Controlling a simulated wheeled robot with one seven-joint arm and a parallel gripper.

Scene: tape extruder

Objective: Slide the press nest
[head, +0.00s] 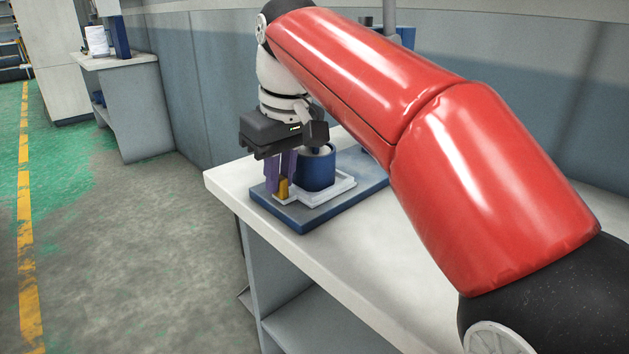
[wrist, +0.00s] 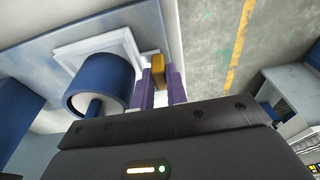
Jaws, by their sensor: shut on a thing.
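The press nest (head: 340,189) is a white flat tray on a blue base plate (head: 307,219) at the left end of the bench. It also shows in the wrist view (wrist: 88,47). A dark blue cylinder (head: 318,171) with a pale top stands on or over the nest; I cannot tell which. A yellow tab (head: 282,189) is at the nest's left side. My gripper (head: 281,170) points down with its purple fingers on either side of the tab. In the wrist view the fingers are shut on the yellow tab (wrist: 158,64). The tab's join to the nest is partly hidden.
The pale bench top (head: 345,256) is clear in front of the base plate. My red arm hides much of the press and the bench's right side. A blue-grey wall runs close behind. Another bench (head: 118,61) stands at the far left.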

